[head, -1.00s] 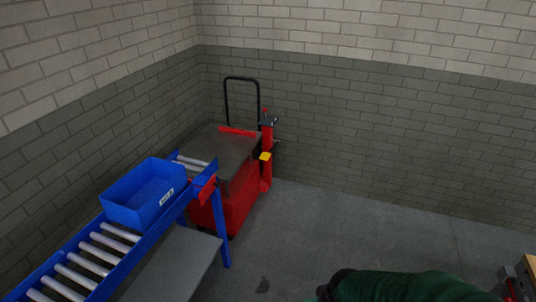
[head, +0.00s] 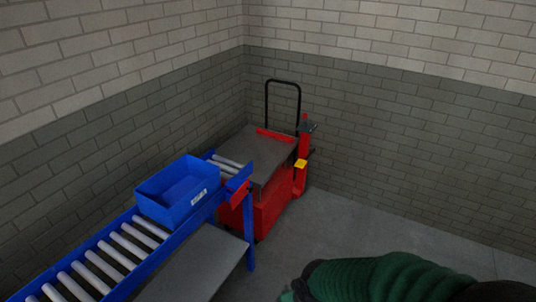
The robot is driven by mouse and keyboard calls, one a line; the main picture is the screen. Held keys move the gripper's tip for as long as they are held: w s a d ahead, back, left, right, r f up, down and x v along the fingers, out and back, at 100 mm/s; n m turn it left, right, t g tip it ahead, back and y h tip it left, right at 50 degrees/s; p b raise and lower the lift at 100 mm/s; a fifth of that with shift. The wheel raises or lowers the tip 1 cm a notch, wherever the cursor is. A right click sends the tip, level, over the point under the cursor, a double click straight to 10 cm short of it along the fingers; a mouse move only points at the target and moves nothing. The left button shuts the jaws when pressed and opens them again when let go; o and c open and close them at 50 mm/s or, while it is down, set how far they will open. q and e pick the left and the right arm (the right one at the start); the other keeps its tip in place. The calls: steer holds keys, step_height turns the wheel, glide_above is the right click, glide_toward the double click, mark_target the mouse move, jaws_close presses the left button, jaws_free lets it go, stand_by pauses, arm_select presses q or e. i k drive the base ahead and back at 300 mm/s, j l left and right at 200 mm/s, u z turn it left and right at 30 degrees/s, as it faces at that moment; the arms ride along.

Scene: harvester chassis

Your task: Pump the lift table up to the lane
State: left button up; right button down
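The red lift table (head: 272,212) stands in the corner of the room, past the end of the roller lane. Its dark grey top (head: 262,150) is close to the height of the lane's end. A black push handle (head: 283,83) rises behind it. A red pump column (head: 302,165) with a yellow pedal or pad (head: 300,163) is on its right side. The blue roller lane (head: 120,258) runs from lower left towards the table. A blue bin (head: 182,192) with a white label sits on its rollers. Neither of my grippers shows.
A grey shelf (head: 200,265) lies under the lane. A blue leg and a red plate (head: 236,184) are at the lane's end. The grey floor (head: 350,225) right of the table is clear. Brick walls close off the left and back. My dark green arm crosses the lower right.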

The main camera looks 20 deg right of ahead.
mark_target(300, 163)
steer(key=i+l+u, duration=0.2)
steer(key=i+l, duration=0.2)
steer(key=l, duration=0.2)
steer(key=i+l+u, duration=0.2)
steer(key=i+l, duration=0.15)
steer(key=l, duration=0.25)
steer(key=i+l+u, duration=0.15)
steer(key=l, duration=0.2)
steer(key=i+l+u, duration=0.1)
steer(key=l, duration=0.25)
steer(key=i+l, duration=0.15)
steer(key=l, duration=0.25)
steer(key=i+l, duration=0.15)
steer(key=l, duration=0.2)
steer(key=i+l, duration=0.15)
steer(key=l, duration=0.25)
steer(key=i+l, duration=0.15)
steer(key=l, duration=0.2)
steer(key=i+l, duration=0.2)
steer(key=l, duration=0.2)
steer(key=i+l, duration=0.15)
steer(key=l, duration=0.2)
steer(key=i+l, duration=0.15)
steer(key=l, duration=0.25)
steer(key=u, duration=0.05)
